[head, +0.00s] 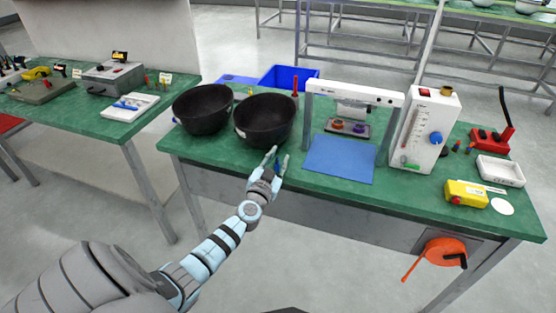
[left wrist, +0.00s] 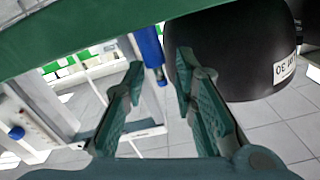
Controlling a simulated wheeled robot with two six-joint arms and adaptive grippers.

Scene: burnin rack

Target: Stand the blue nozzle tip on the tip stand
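The blue nozzle tip (left wrist: 150,46) stands on the green bench beside a black bowl (left wrist: 225,60), in the upside-down left wrist view. In the head view a bit of its blue (head: 277,166) shows between my left fingers, which hide most of it. My left gripper (head: 277,157) is open at the bench's front edge. In the left wrist view its fingers (left wrist: 160,66) lie apart on either side of the tip's line, with no clear contact. I cannot surely identify the tip stand; a small grey plate (head: 347,132) holds orange and purple pieces under a white frame. My right gripper is out of view.
Two black bowls (head: 203,106) stand left and behind my left gripper. A blue mat (head: 340,158) lies to its right. A white frame (head: 353,92), a white gauge box (head: 424,130) and a yellow device (head: 466,194) stand farther right. A blue bin (head: 289,76) is behind.

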